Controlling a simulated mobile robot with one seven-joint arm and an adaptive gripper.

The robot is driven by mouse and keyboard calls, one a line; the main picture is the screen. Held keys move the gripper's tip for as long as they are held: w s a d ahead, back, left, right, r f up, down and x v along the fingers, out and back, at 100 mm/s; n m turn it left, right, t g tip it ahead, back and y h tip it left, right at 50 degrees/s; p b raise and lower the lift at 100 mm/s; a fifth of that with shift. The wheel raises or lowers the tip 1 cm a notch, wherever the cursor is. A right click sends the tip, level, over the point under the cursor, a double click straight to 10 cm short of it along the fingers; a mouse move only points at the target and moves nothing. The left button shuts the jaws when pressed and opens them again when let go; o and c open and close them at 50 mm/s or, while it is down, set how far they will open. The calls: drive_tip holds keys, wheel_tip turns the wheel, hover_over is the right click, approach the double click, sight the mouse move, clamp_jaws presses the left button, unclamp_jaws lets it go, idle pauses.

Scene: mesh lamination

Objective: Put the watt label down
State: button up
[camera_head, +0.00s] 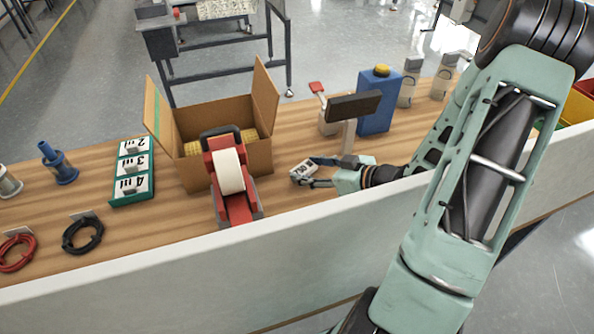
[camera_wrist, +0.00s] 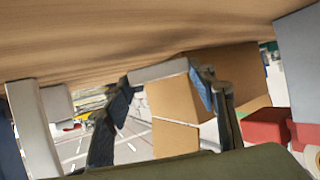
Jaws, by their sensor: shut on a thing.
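The watt label (camera_head: 301,171) is a small white piece with dark marks, between the box and the dark display in the head view. My gripper (camera_head: 306,173) is shut on it, with one finger on each side. In the wrist view the label (camera_wrist: 158,72) shows as a pale block held between the fingertips of my gripper (camera_wrist: 165,82), its face turned away. It is very close to the wooden table top (camera_wrist: 90,40), which fills the top of that picture. I cannot tell whether it touches the wood.
A red tape dispenser (camera_head: 232,185) and an open cardboard box (camera_head: 190,175) stand left of my gripper. A dark display (camera_head: 354,106) and a blue can (camera_head: 377,115) stand behind and right. A green number board (camera_head: 131,187) lies farther left. Bare wood surrounds the label.

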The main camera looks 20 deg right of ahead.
sight(297, 168)
drive_tip(key=shift+f, duration=0.35)
drive_tip(key=w+a, duration=0.1)
drive_tip(key=w, duration=0.1)
drive_tip(key=w+a, duration=0.1)
drive_tip(key=shift+w+a+f, duration=0.2)
drive_tip(key=shift+a+f, duration=0.05)
drive_tip(key=shift+a, duration=0.05)
drive_tip(key=shift+s+d+f, duration=0.1)
drive_tip(key=shift+f, duration=0.25)
drive_tip(key=shift+f, duration=0.1)
drive_tip(key=shift+f, duration=0.15)
drive_tip(key=o, duration=1.1)
drive_tip(key=shift+r, duration=0.2)
